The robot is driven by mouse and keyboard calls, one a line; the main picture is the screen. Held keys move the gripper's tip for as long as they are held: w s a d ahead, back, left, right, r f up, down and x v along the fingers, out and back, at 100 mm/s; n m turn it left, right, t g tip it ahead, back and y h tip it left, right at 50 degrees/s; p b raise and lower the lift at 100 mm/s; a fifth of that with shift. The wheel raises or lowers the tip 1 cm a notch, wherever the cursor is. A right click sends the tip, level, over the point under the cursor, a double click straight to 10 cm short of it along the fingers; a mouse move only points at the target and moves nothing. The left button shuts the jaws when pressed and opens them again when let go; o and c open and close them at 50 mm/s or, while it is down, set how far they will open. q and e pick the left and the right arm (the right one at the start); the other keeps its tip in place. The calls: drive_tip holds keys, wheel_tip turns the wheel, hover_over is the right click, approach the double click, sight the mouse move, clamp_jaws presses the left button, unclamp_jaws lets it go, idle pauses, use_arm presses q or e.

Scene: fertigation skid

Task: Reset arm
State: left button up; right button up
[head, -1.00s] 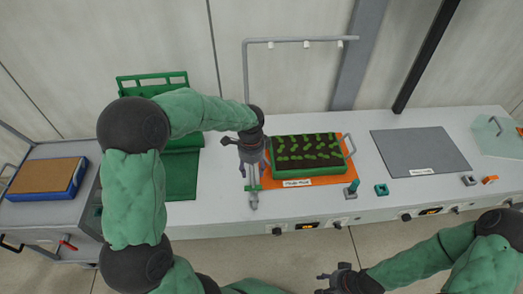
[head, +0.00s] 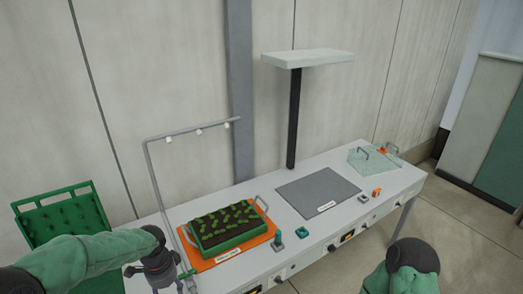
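My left arm reaches in from the lower left of the head view. Its gripper (head: 184,280) points down at the front left of the bench, beside the seedling tray, and its fingers are partly cut off by the picture's lower edge. I cannot tell whether it is open or shut. My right arm shows only as a dark joint and green sleeve at the lower right, and its gripper is out of view. The green-rimmed seedling tray (head: 231,236) with dark soil and several seedlings sits on an orange mat (head: 197,263).
A pipe frame with nozzles (head: 150,165) rises behind the tray. A grey mat (head: 319,189) lies bare mid-bench, below a panel on a black post (head: 294,120). Small teal and grey fittings (head: 302,232) stand near the front edge. A clear cover (head: 375,161) is at the far right. A green rack (head: 62,220) stands left.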

use_arm(q)
drive_tip(key=s+d+f+n+h+b, duration=0.1)
drive_tip(key=s+d+f+n+h, duration=0.15)
drive_tip(key=d+f, duration=0.4)
drive_tip(key=s+d+f+n+h+b, duration=0.1)
drive_tip(key=s+d+f+n, duration=0.2)
drive_tip(key=f, duration=0.6)
drive_tip(key=s+d+f+n+b, duration=0.2)
drive_tip(key=s+d+f+n, duration=0.6)
drive_tip(key=s+f, duration=0.4)
drive_tip(key=shift+f+n, duration=0.35)
drive_tip(key=shift+f, duration=0.35)
use_arm(e)
drive_tip(key=f, duration=0.4)
drive_tip(key=shift+s, duration=0.4)
use_arm(q)
drive_tip(key=shift+d+h, duration=0.1)
drive_tip(key=shift+h, duration=0.15)
